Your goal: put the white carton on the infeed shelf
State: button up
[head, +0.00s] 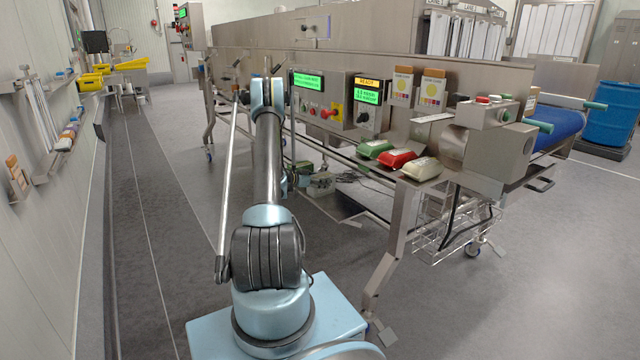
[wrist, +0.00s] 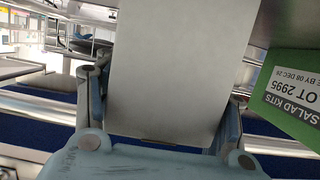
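A plain white carton (wrist: 165,75) fills the middle of the wrist view, its broad pale face toward the camera. My gripper (wrist: 162,105) has one finger on each side of it, both against its edges, so it appears shut on the carton. In the head view my arm reaches up and away toward the machine. The gripper and carton cannot be made out there. A shelf-like ledge (head: 378,163) on the machine's front carries a green, a red and a cream pack. I cannot tell whether this is the infeed shelf.
A green carton (wrist: 292,95) with a salad kits label is close at the right of the wrist view. A blue belt (wrist: 35,133) runs behind. In the head view, control panels (head: 322,97) line the machine. A blue drum (head: 608,113) stands far right; the left aisle floor is clear.

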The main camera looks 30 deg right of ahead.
jog(key=shift+o, duration=1.1)
jog(key=w+v, duration=0.1)
jog(key=v, duration=1)
jog(key=s+a+r+n+y, duration=0.4)
jog(key=s+a+r, duration=0.3)
jog(key=a+r, duration=0.45)
jog(key=s+a+r+n+t+y, duration=0.1)
jog(key=s+a+r+n+y, duration=0.1)
jog(key=s+a+r, duration=0.3)
jog(key=s+a+r+n+y, duration=0.15)
jog(key=s+a+r, duration=0.25)
jog(key=s, duration=0.4)
jog(key=s+a+f+n+y, duration=0.2)
jog(key=s+a, duration=0.4)
jog(key=s, duration=0.4)
jog(key=s+a+f+n+y, duration=0.2)
jog(key=s+a+n, duration=0.2)
jog(key=s+a, duration=0.3)
jog(key=s+a+f+n+y, duration=0.2)
jog(key=s+a, duration=0.5)
jog(key=s, duration=0.5)
jog(key=shift+s+f+n+y, duration=0.4)
jog(key=shift+n+y, duration=0.15)
jog(key=shift+n, duration=0.3)
